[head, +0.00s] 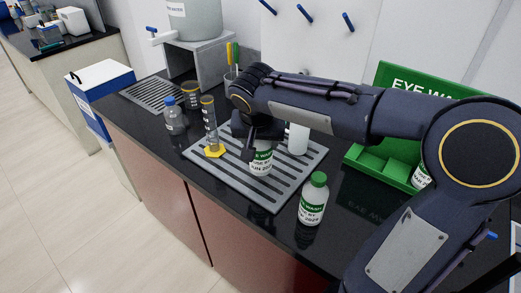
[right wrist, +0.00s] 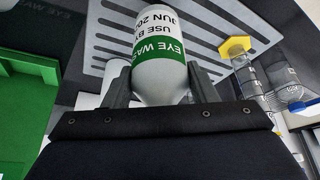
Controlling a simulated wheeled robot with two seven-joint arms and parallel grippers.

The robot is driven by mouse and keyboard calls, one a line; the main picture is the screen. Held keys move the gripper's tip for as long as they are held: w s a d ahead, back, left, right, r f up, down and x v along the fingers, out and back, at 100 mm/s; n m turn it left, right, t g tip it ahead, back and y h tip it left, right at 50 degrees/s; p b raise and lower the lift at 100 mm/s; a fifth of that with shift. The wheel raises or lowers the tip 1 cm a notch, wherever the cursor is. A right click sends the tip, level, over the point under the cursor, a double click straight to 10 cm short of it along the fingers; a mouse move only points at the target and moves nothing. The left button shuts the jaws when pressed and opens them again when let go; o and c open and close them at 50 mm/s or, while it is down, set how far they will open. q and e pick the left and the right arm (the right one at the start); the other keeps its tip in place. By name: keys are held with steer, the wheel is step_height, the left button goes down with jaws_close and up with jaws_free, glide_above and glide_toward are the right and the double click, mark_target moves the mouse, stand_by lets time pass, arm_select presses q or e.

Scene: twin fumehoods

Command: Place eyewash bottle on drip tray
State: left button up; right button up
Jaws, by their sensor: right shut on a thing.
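My right gripper (head: 262,143) is shut on a white eyewash bottle (head: 261,162) with a green-and-white label. The gripper hides the bottle's upper part in the head view. In the right wrist view the bottle (right wrist: 160,50) sits between both fingers (right wrist: 164,85). The bottle is upright over the grey slotted drip tray (head: 226,178), near its middle; I cannot tell whether its base touches the slats. The tray also shows behind the bottle in the right wrist view (right wrist: 105,24). My left gripper is not in view.
A second eyewash bottle (head: 313,200) with a green cap stands on the black counter by the tray's front right edge. A cylinder (head: 210,128) and a white bottle (head: 298,138) stand on the tray. A green eyewash holder (head: 375,168) is at right, a blue-capped bottle (head: 175,118) left.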

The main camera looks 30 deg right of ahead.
mark_target(260, 152)
steer(key=shift+w+d+f, duration=0.1)
steer(key=shift+f, duration=0.8)
steer(key=shift+w+d+f, duration=0.1)
steer(key=shift+f, duration=0.8)
steer(key=shift+f, duration=0.1)
steer(key=shift+f+b, duration=0.15)
steer(key=shift+b, duration=0.2)
steer(key=o, duration=1.2)
steer(key=shift+c, duration=0.2)
